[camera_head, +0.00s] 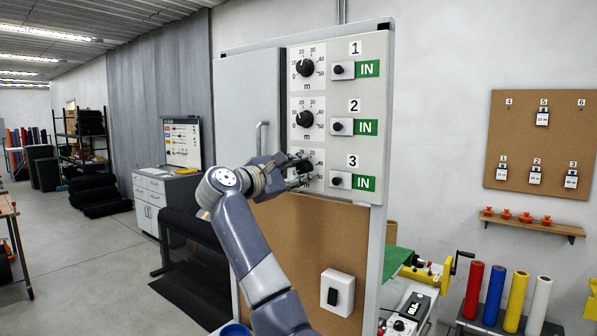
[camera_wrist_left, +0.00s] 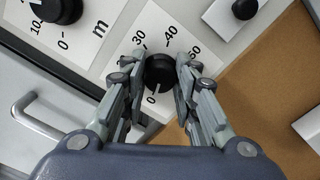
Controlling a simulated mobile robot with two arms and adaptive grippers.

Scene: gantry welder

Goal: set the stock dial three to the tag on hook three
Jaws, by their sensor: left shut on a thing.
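Dial three, a black knob (camera_wrist_left: 159,72) on a white scale plate, is the lowest of the dials on the grey panel. My left gripper (camera_head: 298,172) has its fingers on either side of this knob and is shut on it. In the head view the fingers hide much of the knob and scale. The wrist view shows the scale numbers 0, 30, 40 and 50 around the knob; its exact setting is hard to read. The tag on hook three (camera_head: 571,180) hangs at the lower right of the corkboard; its print is too small to read. My right gripper is not in view.
Dials one (camera_head: 305,67) and two (camera_head: 305,118) sit above on the panel. Black switches beside green IN plates (camera_head: 364,184) are to the right. A cabinet handle (camera_head: 262,137) is at left. The corkboard (camera_head: 525,140) hangs on the wall at right.

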